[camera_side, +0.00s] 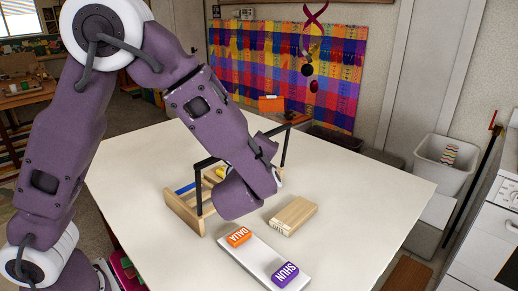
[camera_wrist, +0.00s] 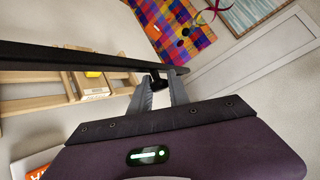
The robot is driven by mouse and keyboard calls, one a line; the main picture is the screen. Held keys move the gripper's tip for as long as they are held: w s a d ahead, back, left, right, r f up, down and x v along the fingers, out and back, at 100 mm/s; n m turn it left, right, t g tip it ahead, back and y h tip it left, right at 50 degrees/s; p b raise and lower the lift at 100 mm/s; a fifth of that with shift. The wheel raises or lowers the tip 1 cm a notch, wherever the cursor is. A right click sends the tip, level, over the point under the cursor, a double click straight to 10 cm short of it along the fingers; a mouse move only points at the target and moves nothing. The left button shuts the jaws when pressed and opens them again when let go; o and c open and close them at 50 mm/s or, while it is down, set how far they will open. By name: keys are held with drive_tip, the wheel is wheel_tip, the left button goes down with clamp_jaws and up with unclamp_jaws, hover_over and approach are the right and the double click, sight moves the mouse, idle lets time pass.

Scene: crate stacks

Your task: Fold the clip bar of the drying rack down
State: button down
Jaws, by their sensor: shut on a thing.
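The drying rack (camera_side: 184,213) is a light wooden frame with slats, standing on the white table; it also shows in the wrist view (camera_wrist: 40,103). Its black clip bar (camera_side: 205,161) stands raised above the wood on black uprights. In the wrist view the clip bar (camera_wrist: 80,60) crosses from the left edge to my gripper (camera_wrist: 161,78). My gripper's grey fingers are shut on the bar near its right-hand end. In the side view my purple wrist hides the fingers and the middle of the rack.
A wooden block (camera_side: 293,214) lies right of my wrist. In front, a pale tray (camera_side: 262,263) carries an orange DALIA block (camera_side: 238,236) and a purple SHUN block (camera_side: 286,274). Blue (camera_side: 186,187) and yellow (camera_side: 220,172) pieces are at the rack. The table's right side is clear.

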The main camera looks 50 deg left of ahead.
drive_tip(key=shift+s+a+f, duration=0.1)
drive_tip(key=shift+f, duration=0.05)
drive_tip(key=shift+a+r+n+g+h, duration=0.15)
drive_tip(key=shift+a+n+h, duration=0.1)
drive_tip(key=shift+a, duration=0.2)
drive_tip(key=shift+a+r+n+g+h, duration=0.15)
drive_tip(key=shift+a+n, duration=0.1)
drive_tip(key=shift+a, duration=0.15)
drive_tip(key=a+f+n+h, duration=0.1)
drive_tip(key=a+f, duration=0.1)
drive_tip(key=a, duration=0.3)
drive_tip(key=a+f+n+h, duration=0.1)
drive_tip(key=a+f, duration=0.1)
drive_tip(key=a, duration=0.3)
drive_tip(key=a+f+n+g+h, duration=0.1)
drive_tip(key=a+f+h, duration=0.1)
drive_tip(key=a, duration=0.3)
drive_tip(key=shift+s+a+f, duration=0.2)
drive_tip(key=shift+a+f, duration=0.05)
drive_tip(key=shift+f, duration=0.05)
drive_tip(key=shift+a+f+n, duration=0.3)
drive_tip(key=shift+f, duration=0.2)
drive_tip(key=shift+a+f+n+h, duration=0.2)
drive_tip(key=shift+f+n+h, duration=0.1)
drive_tip(key=shift+f+h, duration=0.25)
